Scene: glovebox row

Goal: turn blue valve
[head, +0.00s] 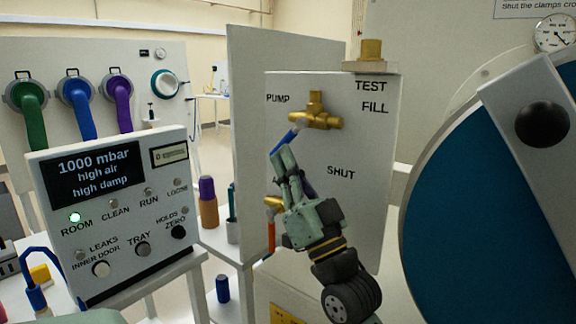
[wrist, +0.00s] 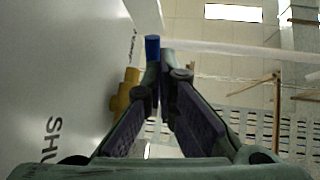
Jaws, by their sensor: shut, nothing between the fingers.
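The blue valve has a brass body (head: 316,118) on the white panel, below and between the PUMP and TEST labels. Its blue handle (head: 283,143) slants down to the left from the body. My gripper (head: 281,152) is shut and empty, with its fingertips close by the handle; I cannot tell whether they touch it. In the wrist view the blue handle (wrist: 152,46) shows just beyond the fingertips (wrist: 159,66), and the brass body (wrist: 125,98) is to their left. Part of the handle is hidden behind the fingers.
A second brass valve with an orange-red handle (head: 271,236) is lower on the panel, partly behind my gripper. A control box (head: 115,205) stands left. A large round blue door (head: 480,190) is close on the right. Bottles (head: 208,203) stand behind to the left.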

